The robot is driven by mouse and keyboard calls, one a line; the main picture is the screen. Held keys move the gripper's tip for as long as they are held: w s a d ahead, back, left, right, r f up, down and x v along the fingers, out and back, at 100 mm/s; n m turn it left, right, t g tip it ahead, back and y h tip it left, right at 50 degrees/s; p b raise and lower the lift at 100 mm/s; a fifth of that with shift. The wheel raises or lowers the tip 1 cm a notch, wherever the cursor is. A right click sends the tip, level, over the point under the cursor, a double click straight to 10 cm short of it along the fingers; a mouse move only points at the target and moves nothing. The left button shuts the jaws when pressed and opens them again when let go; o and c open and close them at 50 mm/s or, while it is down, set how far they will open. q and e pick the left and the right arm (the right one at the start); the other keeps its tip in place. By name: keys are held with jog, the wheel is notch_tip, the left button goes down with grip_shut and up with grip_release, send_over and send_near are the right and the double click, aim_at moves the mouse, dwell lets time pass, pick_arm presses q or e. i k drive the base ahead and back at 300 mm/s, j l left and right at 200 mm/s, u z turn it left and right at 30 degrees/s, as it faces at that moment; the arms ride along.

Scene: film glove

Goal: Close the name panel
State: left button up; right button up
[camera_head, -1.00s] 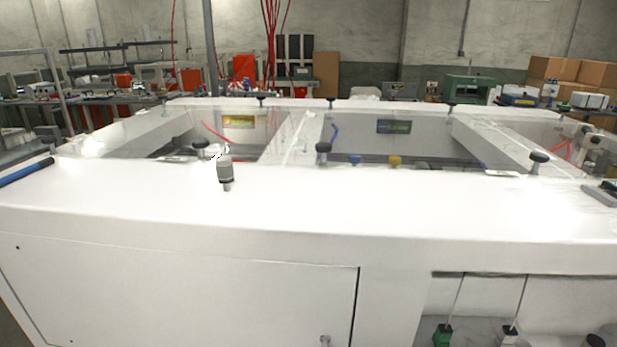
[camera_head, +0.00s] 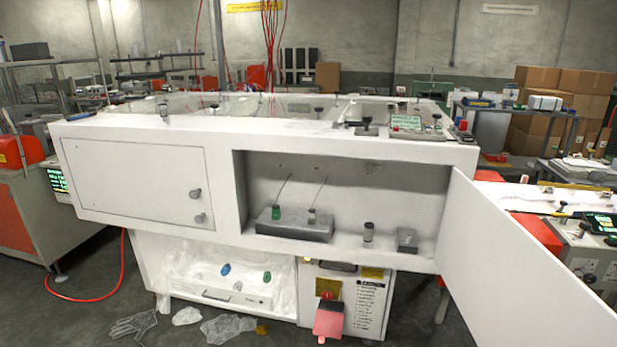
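A large white machine cabinet (camera_head: 220,225) stands ahead of me. A white hinged door panel (camera_head: 515,275) at its right swings open towards me, down to the lower right. The compartment behind it (camera_head: 400,185) is exposed and holds a grey block with a green knob (camera_head: 277,214) and small grey fittings (camera_head: 369,232). A second white panel (camera_head: 135,178) on the left front is shut and has two round grey knobs. No lettering that names either panel is readable. Neither of my grippers is in view.
Below, an open bay holds a white tray (camera_head: 235,297) beside a control box with a red part (camera_head: 328,318). Gloves and crumpled film (camera_head: 228,328) lie on the floor. A bench with equipment (camera_head: 585,245) stands behind the open door. A red hose (camera_head: 90,298) curves at left.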

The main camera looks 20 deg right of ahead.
aim_at(509, 291)
jog(key=k+l, duration=0.2)
jog(key=l, duration=0.2)
jog(key=k+l, duration=0.15)
jog(key=l, duration=0.25)
jog(key=k+l, duration=0.2)
jog(key=l, duration=0.2)
jog(key=k+l, duration=0.15)
jog(key=l, duration=0.25)
